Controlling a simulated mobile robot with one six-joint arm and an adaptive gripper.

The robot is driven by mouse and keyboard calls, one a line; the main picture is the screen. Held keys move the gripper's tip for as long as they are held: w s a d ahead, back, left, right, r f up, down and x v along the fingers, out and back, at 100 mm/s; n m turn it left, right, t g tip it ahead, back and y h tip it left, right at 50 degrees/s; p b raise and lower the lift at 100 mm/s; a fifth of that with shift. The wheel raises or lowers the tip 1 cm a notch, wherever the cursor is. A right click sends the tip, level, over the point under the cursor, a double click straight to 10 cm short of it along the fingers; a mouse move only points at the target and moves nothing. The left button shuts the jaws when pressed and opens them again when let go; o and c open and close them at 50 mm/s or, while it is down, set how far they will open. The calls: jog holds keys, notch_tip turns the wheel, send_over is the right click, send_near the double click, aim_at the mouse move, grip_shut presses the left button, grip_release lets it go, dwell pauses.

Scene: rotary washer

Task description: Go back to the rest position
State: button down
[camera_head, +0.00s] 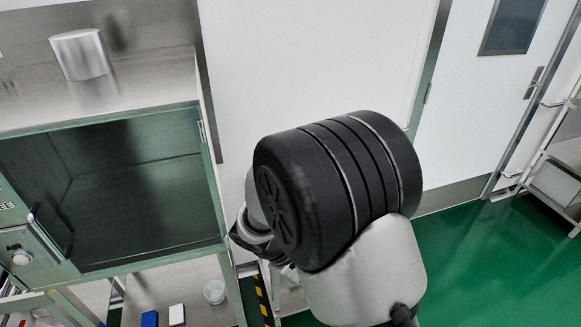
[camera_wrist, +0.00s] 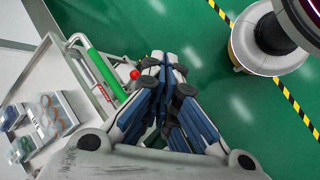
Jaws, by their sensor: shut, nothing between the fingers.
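My gripper (camera_wrist: 164,62) shows in the wrist view with its fingers together and nothing between them. It hangs over the green floor, with a red ball-like knob (camera_wrist: 135,74) just left of the fingertips in the picture. In the head view my arm's dark joint and pale links fill the middle, and the gripper's fingers cannot be made out there.
A small white cup (camera_head: 214,291) and a blue box (camera_head: 149,318) sit on the shelf below the washer. A white door (camera_head: 500,100) and a rack (camera_head: 555,180) are at the right. In the wrist view a tray (camera_wrist: 47,118) holds containers. Green floor (camera_head: 470,250) is open at right.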

jog(key=s+d+r+m+y, duration=0.2)
jog(key=s+d+r+m, duration=0.15)
jog(key=r, duration=0.35)
jog(key=s+d+r+m+y, duration=0.2)
jog(key=s+d+r, duration=0.15)
jog(key=r, duration=0.35)
jog(key=s+r+m+t+y, duration=0.2)
jog(key=s+r+m+t, duration=0.2)
jog(key=s, duration=0.6)
notch_tip(320, 180, up, 3)
jog(key=shift+s+f+m+y, duration=0.15)
jog(key=shift+s+m+y, duration=0.05)
jog(key=shift+m+y, duration=0.25)
jog(key=shift+d, duration=0.1)
